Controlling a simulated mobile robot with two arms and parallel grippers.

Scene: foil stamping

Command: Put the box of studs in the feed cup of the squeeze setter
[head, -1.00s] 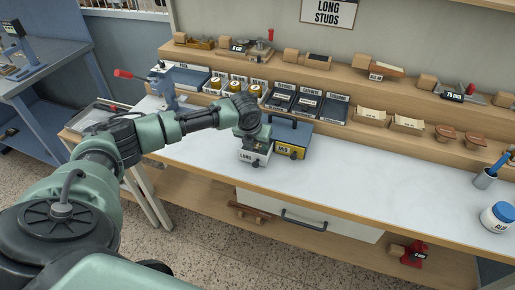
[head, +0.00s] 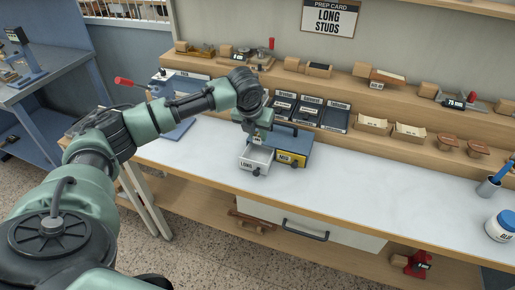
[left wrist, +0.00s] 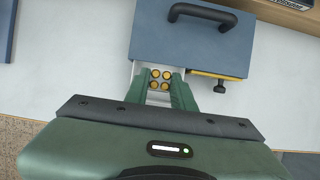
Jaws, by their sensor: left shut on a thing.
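The box of studs (left wrist: 161,79), with several round brass studs on top, is between my left gripper's green fingers in the left wrist view. My left gripper (head: 256,143) is shut on it, at or just above the pulled-out white drawer (head: 246,165) labelled LONG. The fingers hide most of the box's sides. In the head view the box is too small to make out clearly. A blue tool with a red handle (head: 131,82), which looks like the squeeze setter, stands at the bench's left end, partly behind my arm. I cannot make out its feed cup. My right gripper is not in view.
The blue drawer cabinet (left wrist: 190,45) has a black top handle and a yellow MED drawer (head: 291,159) beside the open one. Black labelled trays (head: 308,112) stand behind it.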

